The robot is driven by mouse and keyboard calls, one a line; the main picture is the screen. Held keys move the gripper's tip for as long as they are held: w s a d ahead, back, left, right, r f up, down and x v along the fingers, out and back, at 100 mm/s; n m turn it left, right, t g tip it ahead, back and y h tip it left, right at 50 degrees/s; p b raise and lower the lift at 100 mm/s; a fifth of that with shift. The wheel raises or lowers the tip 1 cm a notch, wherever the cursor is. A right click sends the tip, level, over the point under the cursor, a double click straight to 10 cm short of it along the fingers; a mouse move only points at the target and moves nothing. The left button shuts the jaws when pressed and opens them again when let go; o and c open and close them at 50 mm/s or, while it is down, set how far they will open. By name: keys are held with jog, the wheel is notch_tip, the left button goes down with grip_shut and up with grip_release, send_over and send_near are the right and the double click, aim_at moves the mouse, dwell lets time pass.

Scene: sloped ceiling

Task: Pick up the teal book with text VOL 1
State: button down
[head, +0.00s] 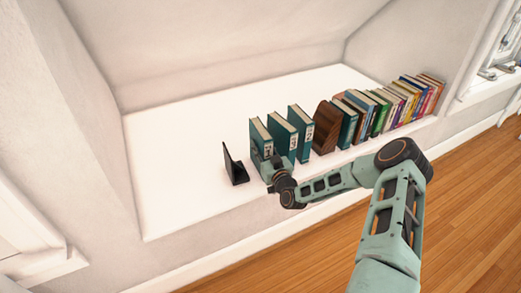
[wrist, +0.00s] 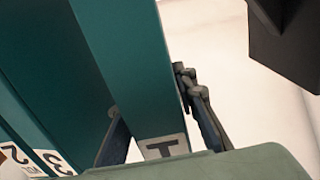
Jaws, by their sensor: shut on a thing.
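The teal book marked 1 (head: 260,133) stands upright at the left end of three teal books on the white ledge. In the wrist view its teal spine (wrist: 130,65) runs down the middle, with a white label bearing a 1 near the bottom. My gripper (head: 267,168) is at the lower front of this book. In the wrist view my gripper (wrist: 155,125) has one dark finger on each side of the spine and is shut on it. The fingertips are partly hidden by the book.
Teal books marked 3 (wrist: 54,160) and 2 (wrist: 14,155) stand close on the left in the wrist view. A black bookend (head: 234,166) stands left of the held book. A brown wooden bookend (head: 326,128) and a row of books (head: 385,110) stand to the right. The ledge's left part is clear.

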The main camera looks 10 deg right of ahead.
jog(key=shift+r, duration=0.15)
jog(key=shift+r, duration=0.1)
